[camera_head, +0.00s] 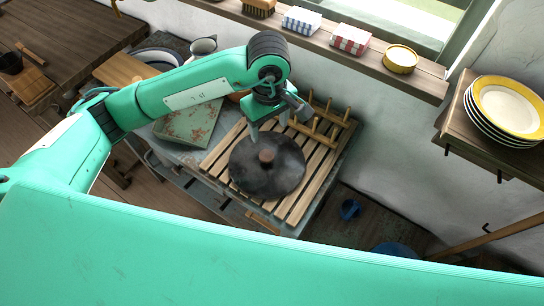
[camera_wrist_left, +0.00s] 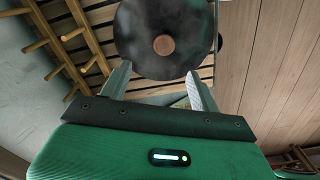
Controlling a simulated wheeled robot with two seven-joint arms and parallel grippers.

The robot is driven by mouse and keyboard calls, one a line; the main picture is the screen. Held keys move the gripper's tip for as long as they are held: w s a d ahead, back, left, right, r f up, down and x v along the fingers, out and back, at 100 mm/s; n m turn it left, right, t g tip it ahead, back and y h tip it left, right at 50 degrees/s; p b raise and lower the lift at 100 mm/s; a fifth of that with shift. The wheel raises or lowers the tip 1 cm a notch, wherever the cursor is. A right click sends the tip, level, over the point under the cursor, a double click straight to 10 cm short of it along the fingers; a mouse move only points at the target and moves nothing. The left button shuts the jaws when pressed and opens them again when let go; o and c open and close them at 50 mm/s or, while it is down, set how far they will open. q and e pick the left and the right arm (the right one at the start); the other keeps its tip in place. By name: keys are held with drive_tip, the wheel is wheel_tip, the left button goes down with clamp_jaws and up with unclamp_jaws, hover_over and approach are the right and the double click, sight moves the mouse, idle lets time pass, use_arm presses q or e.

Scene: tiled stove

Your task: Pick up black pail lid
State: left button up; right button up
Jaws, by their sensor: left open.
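The black pail lid (camera_head: 268,177) is a dark round disc with a brown knob in its middle. It lies on a slatted wooden rack (camera_head: 215,160) on the counter by the wall. In the left wrist view the lid (camera_wrist_left: 145,50) shows at the top centre, with its knob just beyond the fingertips. My left gripper (camera_head: 268,128) is above the lid's far edge, pointing down. In the left wrist view its two fingers (camera_wrist_left: 157,85) are spread apart, with nothing between them. My right gripper is not in either view.
Wooden pegs (camera_head: 325,120) rise from the rack behind the lid. A window sill (camera_head: 335,42) holds small boxes and a tin. A shelf with stacked plates (camera_head: 505,105) is at the right.

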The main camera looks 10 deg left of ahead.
use_arm(q)
drive_tip(key=p, duration=0.1)
hover_over(267, 155)
drive_tip(key=f, duration=0.5)
drive_tip(key=shift+w+d+f, duration=0.25)
drive_tip(key=shift+d+f, duration=0.05)
drive_tip(key=shift+f, duration=0.3)
drive_tip(key=shift+s+a+f+p, duration=0.1)
drive_tip(key=shift+s+f+p, duration=0.05)
drive_tip(key=shift+f+p, duration=0.3)
drive_tip(key=f, duration=0.1)
drive_tip(key=f+p, duration=0.1)
drive_tip(key=f, duration=0.1)
drive_tip(key=shift+s+a, duration=0.15)
drive_tip(key=shift+a, duration=0.1)
drive_tip(key=shift+f+p, duration=0.3)
drive_tip(key=shift+f, duration=0.4)
drive_tip(key=shift+c, duration=0.9)
drive_tip(key=c, duration=0.7)
clamp_jaws()
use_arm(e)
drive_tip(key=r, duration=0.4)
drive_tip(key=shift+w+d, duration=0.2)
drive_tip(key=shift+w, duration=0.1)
